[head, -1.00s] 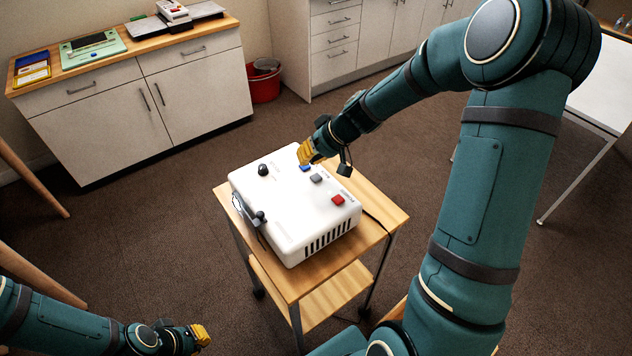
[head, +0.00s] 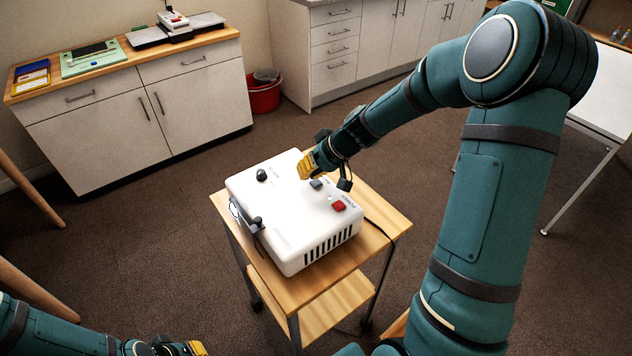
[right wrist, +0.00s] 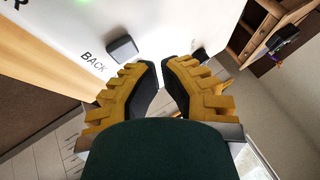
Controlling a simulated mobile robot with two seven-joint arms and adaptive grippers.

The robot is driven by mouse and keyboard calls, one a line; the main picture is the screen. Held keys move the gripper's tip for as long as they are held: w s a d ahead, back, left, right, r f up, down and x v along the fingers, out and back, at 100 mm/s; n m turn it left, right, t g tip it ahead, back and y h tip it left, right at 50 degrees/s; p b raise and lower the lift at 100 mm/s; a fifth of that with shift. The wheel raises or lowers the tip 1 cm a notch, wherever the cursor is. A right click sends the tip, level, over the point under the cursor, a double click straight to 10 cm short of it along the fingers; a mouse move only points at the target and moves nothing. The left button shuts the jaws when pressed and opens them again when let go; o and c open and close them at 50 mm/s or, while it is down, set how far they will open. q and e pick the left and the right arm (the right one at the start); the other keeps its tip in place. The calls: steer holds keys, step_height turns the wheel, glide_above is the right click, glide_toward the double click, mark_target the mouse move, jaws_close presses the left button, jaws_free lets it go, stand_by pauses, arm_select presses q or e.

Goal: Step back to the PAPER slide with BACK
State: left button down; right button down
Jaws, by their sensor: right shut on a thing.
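A white control box (head: 290,225) sits on a small wooden cart. On its top are a red button (head: 338,206), a grey button (head: 316,184) and a round black knob (head: 262,175). In the right wrist view the word BACK stands beside the grey button (right wrist: 123,48). My right gripper (head: 305,168) is over the box's far right edge, just beyond the grey button, and hides the blue button. Its yellow fingers (right wrist: 161,68) are shut, with a narrow gap; what they hold cannot be made out. My left gripper (head: 196,348) is at the bottom edge, partly cut off.
The wooden cart top (head: 385,222) leaves a narrow border around the box. A lever (head: 255,224) sticks out at the box's left side. A counter with cabinets (head: 150,100) and a red bin (head: 264,94) stand behind. Open floor lies around the cart.

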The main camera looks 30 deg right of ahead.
stand_by(0.8)
steer(key=shift+f+b, duration=0.5)
steer(key=shift+b, duration=0.25)
steer(key=shift+f+b, duration=0.4)
steer(key=shift+b, duration=0.15)
stand_by(0.6)
steer(key=shift+r, duration=0.15)
steer(key=shift+r+p, duration=0.45)
steer(key=shift+r, duration=0.3)
steer(key=shift+r+p, duration=1.6)
steer(key=shift+r, duration=0.9)
